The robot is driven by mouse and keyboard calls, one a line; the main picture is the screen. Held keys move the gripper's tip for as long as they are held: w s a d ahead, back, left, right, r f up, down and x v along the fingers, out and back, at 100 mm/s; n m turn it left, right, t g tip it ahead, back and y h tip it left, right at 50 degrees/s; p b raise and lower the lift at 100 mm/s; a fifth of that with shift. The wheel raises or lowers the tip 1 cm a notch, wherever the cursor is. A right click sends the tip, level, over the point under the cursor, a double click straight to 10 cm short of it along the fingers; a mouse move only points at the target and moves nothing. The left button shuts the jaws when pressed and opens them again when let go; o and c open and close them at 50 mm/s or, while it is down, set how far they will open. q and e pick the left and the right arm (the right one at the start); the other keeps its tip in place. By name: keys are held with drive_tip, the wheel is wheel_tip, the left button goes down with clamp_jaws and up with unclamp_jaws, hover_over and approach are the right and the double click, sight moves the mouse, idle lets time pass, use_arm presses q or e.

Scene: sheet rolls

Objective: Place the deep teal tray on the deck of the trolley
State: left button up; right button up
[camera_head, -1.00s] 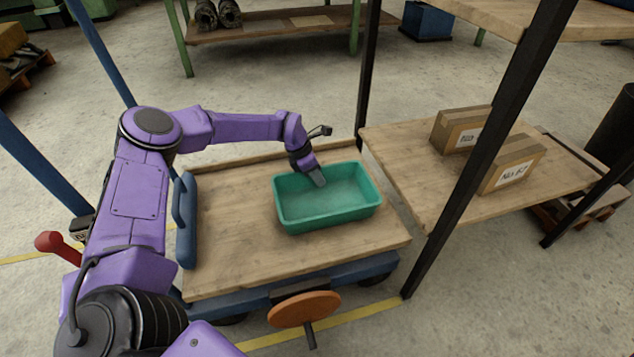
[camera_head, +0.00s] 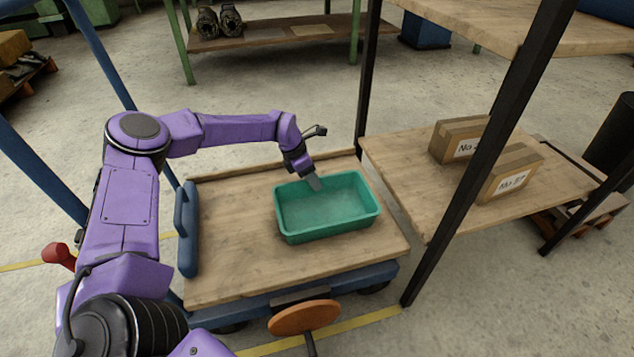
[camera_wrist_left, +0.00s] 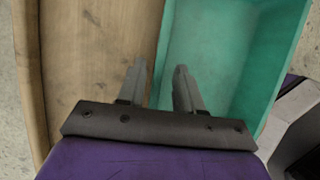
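The deep teal tray (camera_head: 330,228) sits upright on the wooden deck (camera_head: 235,255) of the trolley, right of the deck's middle. My left gripper (camera_head: 315,184) is at the tray's far rim, pointing down. In the left wrist view, its two fingers (camera_wrist_left: 160,80) stand apart, with the tray's wall between them. One finger is over the wood and the other over the inside of the tray (camera_wrist_left: 215,50). A gap shows between the fingers, so the gripper looks open around the wall. The tray looks empty. My right gripper is not in view.
A rack shelf (camera_head: 400,185) with two cartons (camera_head: 512,172) stands right of the trolley, with a dark post (camera_head: 470,170) in front. The trolley's blue handle (camera_head: 186,228) is at the deck's left end. An orange disc (camera_head: 304,317) is at the front. The deck's left part is clear.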

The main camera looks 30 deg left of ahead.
use_arm(q)
drive_tip(key=p+v, duration=0.2)
drive_tip(key=v, duration=0.6)
drive_tip(key=shift+r, duration=0.2)
